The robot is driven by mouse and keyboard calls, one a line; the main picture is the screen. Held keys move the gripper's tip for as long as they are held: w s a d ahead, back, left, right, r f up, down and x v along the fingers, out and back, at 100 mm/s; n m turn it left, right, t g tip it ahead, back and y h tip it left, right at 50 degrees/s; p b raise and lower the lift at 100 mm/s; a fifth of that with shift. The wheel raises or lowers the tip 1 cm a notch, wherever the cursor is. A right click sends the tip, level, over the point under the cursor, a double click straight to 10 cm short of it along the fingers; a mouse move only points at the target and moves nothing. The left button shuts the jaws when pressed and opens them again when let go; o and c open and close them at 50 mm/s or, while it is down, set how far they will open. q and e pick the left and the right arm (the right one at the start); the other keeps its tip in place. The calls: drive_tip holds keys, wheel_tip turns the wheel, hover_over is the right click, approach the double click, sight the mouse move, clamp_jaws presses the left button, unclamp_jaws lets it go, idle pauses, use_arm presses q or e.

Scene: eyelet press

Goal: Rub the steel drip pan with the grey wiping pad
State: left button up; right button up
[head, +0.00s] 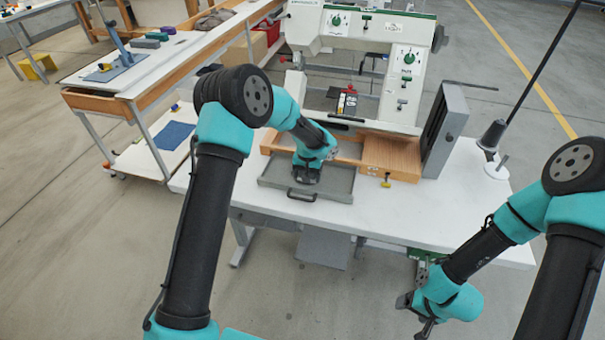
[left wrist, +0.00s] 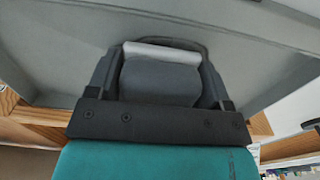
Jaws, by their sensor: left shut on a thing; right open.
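The steel drip pan (head: 338,184) is a shallow grey tray on the front of the white table. Its grey floor and walls fill much of the left wrist view (left wrist: 50,50). My left gripper (head: 304,181) points down over the pan near its front edge. In the left wrist view its fingers (left wrist: 157,75) are shut on the grey wiping pad (left wrist: 160,53), of which a light grey strip shows. The head view hides the pad behind the gripper; whether it touches the pan floor is unclear. My right gripper (head: 420,318) is open and empty, low before the table's front edge.
A white press (head: 405,70) stands behind the pan. A wooden block (head: 390,157) and an upright grey panel (head: 444,130) stand to the pan's right, with a thread cone (head: 492,135) beyond. The table's right front (head: 455,215) is clear.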

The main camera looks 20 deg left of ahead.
sight(299, 173)
use_arm(q)
drive_tip(key=shift+d, duration=0.55)
drive_tip(key=a, duration=0.2)
drive_tip(key=shift+a, duration=0.4)
drive_tip(key=shift+a+f, duration=0.2)
drive_tip(key=shift+a, duration=0.6)
drive_tip(key=shift+a+r, duration=0.2)
drive_tip(key=shift+r, duration=0.1)
wheel_tip(299, 173, up, 8)
drive_tip(key=shift+f, duration=0.25)
